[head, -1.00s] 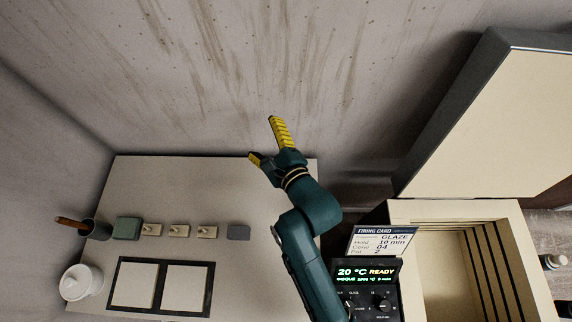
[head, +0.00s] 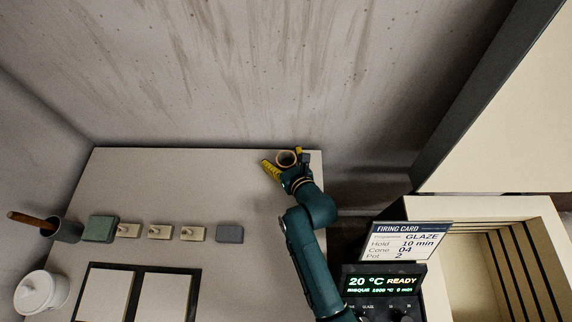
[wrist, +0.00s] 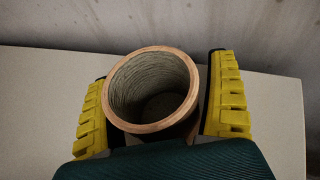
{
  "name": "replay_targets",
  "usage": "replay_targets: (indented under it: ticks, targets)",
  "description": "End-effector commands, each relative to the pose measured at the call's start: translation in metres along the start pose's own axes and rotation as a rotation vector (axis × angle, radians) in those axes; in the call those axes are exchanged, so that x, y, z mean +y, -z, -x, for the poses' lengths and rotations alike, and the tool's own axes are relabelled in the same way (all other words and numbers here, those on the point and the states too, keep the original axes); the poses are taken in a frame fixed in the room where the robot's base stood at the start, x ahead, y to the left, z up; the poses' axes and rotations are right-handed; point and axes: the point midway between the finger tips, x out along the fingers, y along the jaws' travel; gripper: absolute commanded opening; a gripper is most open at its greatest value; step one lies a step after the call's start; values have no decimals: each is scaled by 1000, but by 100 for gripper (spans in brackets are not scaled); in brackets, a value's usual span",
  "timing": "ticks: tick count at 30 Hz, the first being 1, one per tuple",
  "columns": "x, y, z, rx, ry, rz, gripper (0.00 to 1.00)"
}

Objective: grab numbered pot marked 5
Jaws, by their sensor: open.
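A round clay pot (head: 286,158) with an orange-brown rim and a grey ribbed inside stands near the far right corner of the table. In the wrist view the pot (wrist: 152,90) is upright and looks empty. No number shows on it from these angles. My gripper (head: 284,161) is open, with its yellow fingers on either side of the pot. In the wrist view the fingers of my gripper (wrist: 162,103) flank the pot. A gap shows on the right; on the left the finger is close to the wall, and I cannot tell whether it touches.
The table (head: 180,190) is clear around the pot. Several small blocks (head: 160,232) lie in a row, with a dark cup (head: 62,229) and a white lidded jar (head: 41,292) at left. The open kiln (head: 430,212) and its firing card (head: 408,242) stand at right. A wall rises behind.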

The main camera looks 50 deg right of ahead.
Motion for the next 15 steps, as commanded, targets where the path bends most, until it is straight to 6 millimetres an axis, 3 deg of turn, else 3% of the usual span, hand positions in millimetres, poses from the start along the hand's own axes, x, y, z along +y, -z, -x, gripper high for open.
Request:
replay_targets:
  ticks: [3, 4, 15]
  targets:
    - [0, 0, 1, 0, 0, 0, 89]
    - [0, 0, 1, 0, 0, 0, 84]
    - [0, -1, 1, 0, 0, 0, 13]
